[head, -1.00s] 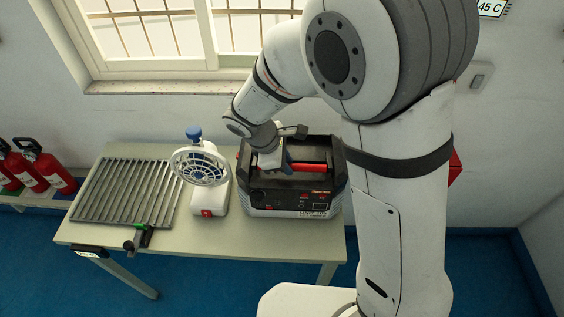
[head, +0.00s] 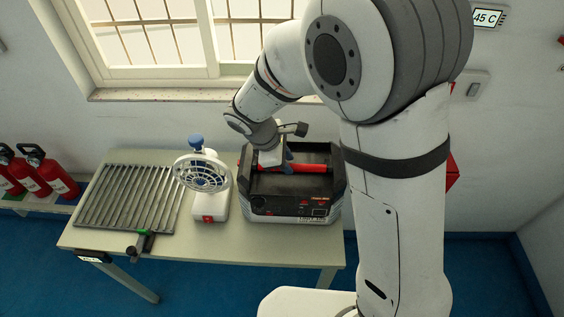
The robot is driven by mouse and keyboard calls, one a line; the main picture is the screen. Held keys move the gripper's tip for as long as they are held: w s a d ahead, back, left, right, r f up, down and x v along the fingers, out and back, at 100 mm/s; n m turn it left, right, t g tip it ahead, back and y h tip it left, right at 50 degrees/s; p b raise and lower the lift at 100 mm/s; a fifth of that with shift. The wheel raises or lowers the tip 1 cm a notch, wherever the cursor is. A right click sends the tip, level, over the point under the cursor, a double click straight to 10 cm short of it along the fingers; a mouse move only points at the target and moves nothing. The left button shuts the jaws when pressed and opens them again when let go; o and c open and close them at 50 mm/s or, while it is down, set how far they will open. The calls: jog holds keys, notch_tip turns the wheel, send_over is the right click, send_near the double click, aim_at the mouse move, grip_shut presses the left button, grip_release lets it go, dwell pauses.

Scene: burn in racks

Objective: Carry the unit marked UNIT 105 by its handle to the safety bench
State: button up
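The unit (head: 290,207) is a black and grey box with a red carrying handle (head: 305,168) across its top. It stands upright at the right end of a pale table (head: 250,251). A small label on its lower front appears to begin with UNIT, but its number is too small to read surely. My gripper (head: 276,162) is down at the left part of the handle. Its fingertips are partly hidden, so I cannot tell whether they are closed around the handle. The table's front tag (head: 92,256) is unreadable; I cannot tell whether this is the safety bench.
A white fan (head: 205,176) stands close left of the unit. A slatted metal rack (head: 129,198) lies farther left, with a clamp-like tool (head: 142,243) at the front edge. Red extinguishers (head: 30,175) stand at far left. A wall display (head: 487,17) reads 45 C.

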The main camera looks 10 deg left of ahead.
jog(key=shift+o, duration=1.2)
jog(key=shift+w+r+p, duration=0.45)
jog(key=shift+w+r, duration=0.25)
jog(key=shift+w+a+r+p, duration=0.1)
jog(key=shift+w+r+p, duration=0.15)
jog(key=shift+w, duration=0.4)
jog(key=c, duration=0.4)
jog(key=shift+w+r+p, duration=0.1)
jog(key=shift+w+p, duration=0.2)
jog(key=shift+w, duration=0.75)
jog(key=o, duration=1.9)
jog(key=shift+c, duration=0.2)
jog(key=p+v, duration=0.3)
jog(key=v, duration=0.2)
